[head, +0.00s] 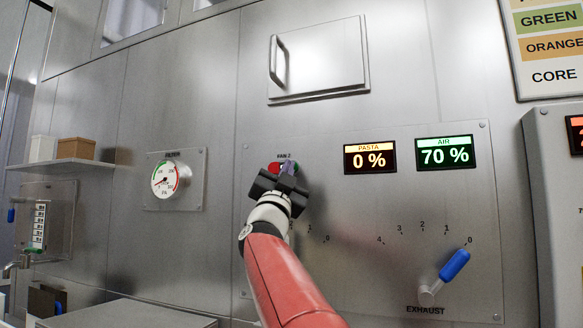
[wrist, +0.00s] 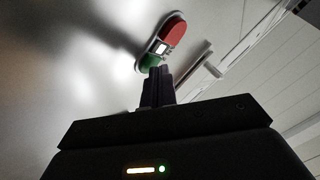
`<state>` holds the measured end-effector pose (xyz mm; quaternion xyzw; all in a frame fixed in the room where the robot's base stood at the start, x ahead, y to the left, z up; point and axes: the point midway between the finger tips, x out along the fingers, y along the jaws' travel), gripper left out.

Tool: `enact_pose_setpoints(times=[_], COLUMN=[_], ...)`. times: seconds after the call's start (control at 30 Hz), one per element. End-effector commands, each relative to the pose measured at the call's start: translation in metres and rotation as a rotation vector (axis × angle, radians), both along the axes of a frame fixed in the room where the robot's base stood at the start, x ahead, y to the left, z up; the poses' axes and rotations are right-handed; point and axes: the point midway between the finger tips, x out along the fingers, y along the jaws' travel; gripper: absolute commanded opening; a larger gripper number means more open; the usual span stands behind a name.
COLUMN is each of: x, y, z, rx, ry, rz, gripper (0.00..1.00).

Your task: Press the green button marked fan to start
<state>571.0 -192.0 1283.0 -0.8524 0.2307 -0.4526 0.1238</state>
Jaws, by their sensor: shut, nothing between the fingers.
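The fan button plate is on the steel wall panel, under a small label that seems to read "FAN 2". In the wrist view, the green button (wrist: 150,62) is at the near end of the plate, with a small pale square between it and the red button (wrist: 173,32). In the head view, the red button (head: 273,168) shows left of my fingers, and the green one is mostly hidden behind them. My gripper (head: 287,169) is shut and empty. Its fingertips (wrist: 160,71) overlap the green button's edge in the wrist view; I cannot tell whether they touch it.
A round gauge (head: 165,179) is left of the buttons. Right of them are a PASTA display (head: 370,157) reading 0 % and an AIR display (head: 445,153) reading 70 %. A blue-handled lever (head: 454,265) is lower right. A handled hatch (head: 318,60) is above.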

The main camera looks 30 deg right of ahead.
Motion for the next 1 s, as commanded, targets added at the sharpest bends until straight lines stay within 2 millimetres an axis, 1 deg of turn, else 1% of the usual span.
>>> enact_pose_setpoints(times=[0.27,0.6,0.9,1.0], x=[0.000,-0.009,-0.010,-0.012], y=[0.000,0.012,0.013,0.016], z=[-0.001,-0.002,-0.001,-0.001], rx=[0.000,0.001,0.000,0.000], ry=[0.001,0.001,0.001,0.000], rz=[0.000,0.002,0.000,0.002], gripper=[0.00,0.00,0.00,0.00])
